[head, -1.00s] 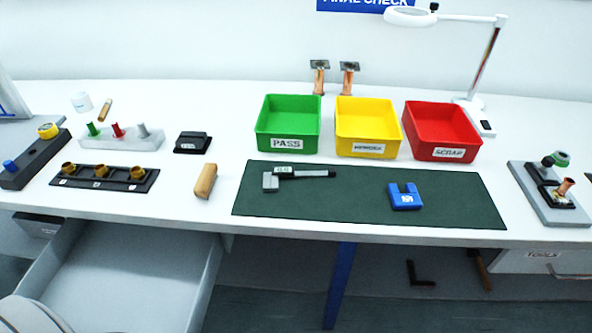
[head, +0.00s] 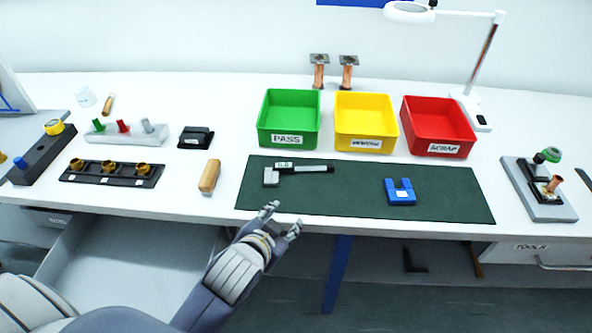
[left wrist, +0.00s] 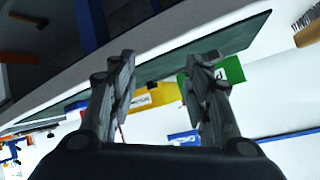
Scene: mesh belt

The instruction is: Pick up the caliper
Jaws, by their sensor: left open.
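The caliper (head: 300,169) lies on the dark green mat (head: 340,196). It has grey jaws at its left end, a small light display and a dark beam reaching right. My left gripper (head: 282,220) is open and empty at the mat's front edge, in front of the caliper and apart from it. In the left wrist view my gripper's two fingers (left wrist: 160,84) stand apart with nothing between them. The mat (left wrist: 215,50) shows beyond them there, tilted. I cannot make out the caliper in that view. My right gripper is in neither view.
A blue gauge block (head: 400,198) lies on the mat to the right. A wooden block (head: 209,177) lies left of it. Green (head: 289,144), yellow (head: 366,146) and red (head: 438,149) bins stand behind. An open drawer (head: 130,250) is below the table's left side.

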